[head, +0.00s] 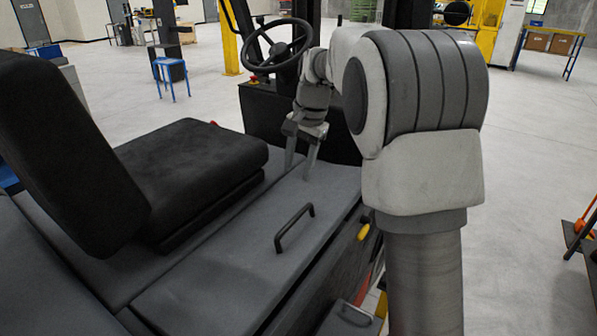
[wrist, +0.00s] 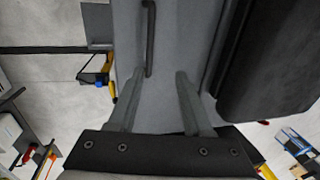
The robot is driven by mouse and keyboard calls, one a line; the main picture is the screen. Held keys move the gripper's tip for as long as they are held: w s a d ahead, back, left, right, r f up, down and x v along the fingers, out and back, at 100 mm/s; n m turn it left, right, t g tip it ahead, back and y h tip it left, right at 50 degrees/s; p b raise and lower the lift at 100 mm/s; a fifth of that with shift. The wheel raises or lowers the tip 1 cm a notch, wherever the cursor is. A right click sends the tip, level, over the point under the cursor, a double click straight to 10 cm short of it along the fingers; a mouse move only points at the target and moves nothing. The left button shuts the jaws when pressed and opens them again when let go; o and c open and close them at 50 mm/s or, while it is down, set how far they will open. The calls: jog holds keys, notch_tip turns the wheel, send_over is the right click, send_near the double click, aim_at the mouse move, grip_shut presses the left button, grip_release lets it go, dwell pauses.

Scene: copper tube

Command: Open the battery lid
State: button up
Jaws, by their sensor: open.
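The battery lid (head: 240,255) is a flat grey panel beside the black seat of a forklift, and it lies closed. A dark bar handle (head: 294,228) stands on it. My gripper (head: 298,172) is above the far end of the lid, beyond the handle, with its fingers pointing down, apart and empty. In the wrist view, the lid (wrist: 185,40) runs up the middle, with the handle (wrist: 150,40) near the top, ahead of and clear of my open fingers (wrist: 158,88).
The black seat (head: 190,165) stands left of the lid. The steering wheel (head: 277,45) and dark front column are behind my gripper. A yellow part (head: 363,232) shows on the forklift's side. Open grey floor (head: 530,150) lies to the right.

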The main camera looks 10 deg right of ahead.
jog(key=shift+r, duration=1.65)
